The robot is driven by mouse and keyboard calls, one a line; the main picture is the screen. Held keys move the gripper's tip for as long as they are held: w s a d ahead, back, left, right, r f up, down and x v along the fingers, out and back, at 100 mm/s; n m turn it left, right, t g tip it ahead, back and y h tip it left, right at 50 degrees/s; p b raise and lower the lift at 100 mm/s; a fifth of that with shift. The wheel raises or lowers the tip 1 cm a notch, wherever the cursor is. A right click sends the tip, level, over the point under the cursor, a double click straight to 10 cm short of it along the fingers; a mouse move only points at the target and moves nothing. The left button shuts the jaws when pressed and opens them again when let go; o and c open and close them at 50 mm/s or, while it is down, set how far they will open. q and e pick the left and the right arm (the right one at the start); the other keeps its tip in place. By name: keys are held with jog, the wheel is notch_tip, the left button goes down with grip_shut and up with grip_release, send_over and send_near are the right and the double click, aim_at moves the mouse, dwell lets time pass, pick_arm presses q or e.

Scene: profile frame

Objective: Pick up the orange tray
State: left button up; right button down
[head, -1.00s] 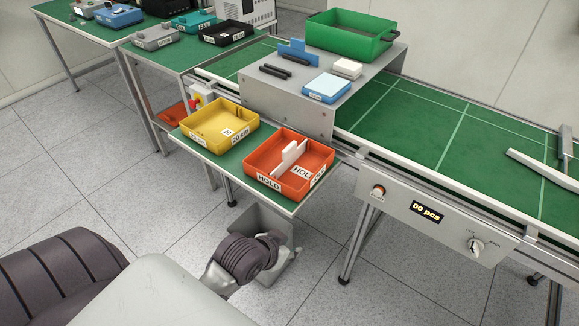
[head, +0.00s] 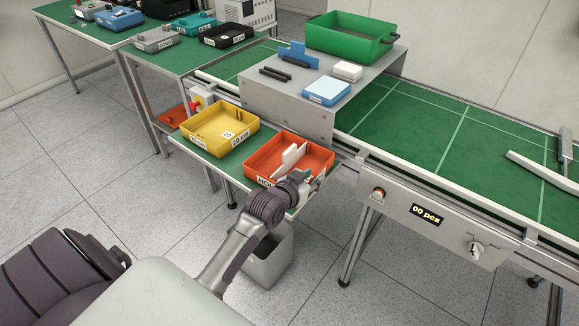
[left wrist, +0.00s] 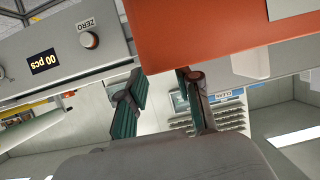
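The orange tray (head: 312,158) sits on the front right of a small green-topped side table, with white upright pieces inside and a "HOLD" label on its front wall. My left gripper (head: 305,187) is at the tray's front right corner and hides part of the front wall and labels. In the left wrist view the orange tray (left wrist: 205,32) fills the upper middle. The two fingers of my left gripper (left wrist: 158,88) are spread apart there, with the tray's edge close to the fingertips. I cannot tell whether they touch it. My right gripper is not in view.
A yellow tray (head: 222,127) stands just left of the orange one on the side table (head: 225,165). A conveyor (head: 420,125) with a grey platform (head: 290,92) lies behind. The control panel (head: 435,215) is to the right. A grey bin (head: 268,262) stands below.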

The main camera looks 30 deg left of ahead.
aim_at(320, 170)
pick_arm(q)
jog(key=x, duration=0.5)
jog(key=shift+w+a+r+p, duration=0.15)
jog(key=shift+p, duration=0.25)
grip_shut()
jog(key=shift+r, duration=0.15)
